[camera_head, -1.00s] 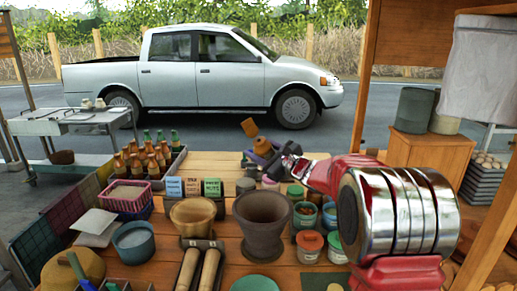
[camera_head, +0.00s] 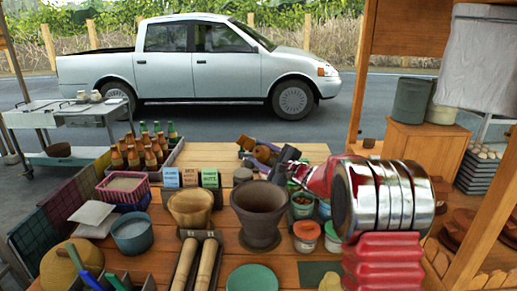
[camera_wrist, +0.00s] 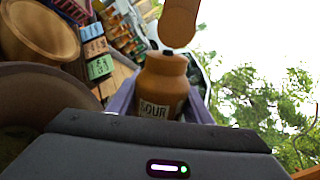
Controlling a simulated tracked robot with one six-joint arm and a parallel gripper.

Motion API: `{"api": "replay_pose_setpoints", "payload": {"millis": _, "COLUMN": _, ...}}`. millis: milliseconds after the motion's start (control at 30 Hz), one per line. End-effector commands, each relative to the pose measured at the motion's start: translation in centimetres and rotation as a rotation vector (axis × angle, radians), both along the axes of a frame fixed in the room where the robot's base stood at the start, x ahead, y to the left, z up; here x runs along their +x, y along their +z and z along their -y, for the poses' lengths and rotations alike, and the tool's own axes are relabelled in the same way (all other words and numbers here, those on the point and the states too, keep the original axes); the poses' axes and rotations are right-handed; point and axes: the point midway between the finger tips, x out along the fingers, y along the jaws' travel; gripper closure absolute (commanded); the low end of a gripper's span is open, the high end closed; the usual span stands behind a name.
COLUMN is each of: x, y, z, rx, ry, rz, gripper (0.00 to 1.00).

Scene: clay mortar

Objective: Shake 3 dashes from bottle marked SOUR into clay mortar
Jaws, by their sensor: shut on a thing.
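The SOUR bottle is orange-brown; its label shows in the wrist view (camera_wrist: 158,92), and it appears small in the head view (camera_head: 264,154). My gripper (camera_wrist: 160,103) is shut on the bottle, with a purple finger on each side of it. In the head view my gripper (camera_head: 268,158) is just beyond the mortar's rim. The dark clay mortar (camera_head: 260,210) stands upright on the wooden counter. Its rim fills the left edge of the wrist view (camera_wrist: 45,85). I cannot tell the bottle's exact tilt. A rounded orange piece (camera_wrist: 180,20) sits beyond the bottle's top.
A tan bowl (camera_head: 190,208) stands left of the mortar, with rolling-pin-like rods (camera_head: 207,262) in front. Label cards (camera_head: 190,178) and a crate of brown bottles (camera_head: 145,155) are behind left.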

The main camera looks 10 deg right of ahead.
Motion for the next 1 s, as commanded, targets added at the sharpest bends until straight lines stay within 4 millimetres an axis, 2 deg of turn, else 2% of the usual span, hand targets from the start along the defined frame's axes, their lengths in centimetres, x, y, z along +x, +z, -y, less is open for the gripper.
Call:
{"api": "replay_pose_setpoints", "payload": {"millis": 167, "x": 0.3, "y": -1.4, "z": 0.5, "rx": -0.088, "ry": 0.0, "rz": 0.054, "gripper": 0.8}}
{"api": "replay_pose_setpoints", "payload": {"millis": 833, "x": 1.5, "y": -3.5, "z": 2.5, "rx": -0.51, "ry": 0.0, "rz": 0.305, "gripper": 0.8}}
{"api": "replay_pose_setpoints", "payload": {"millis": 1000, "x": 1.4, "y": -2.7, "z": 2.3, "rx": -0.627, "ry": 0.001, "rz": 0.378, "gripper": 0.8}}
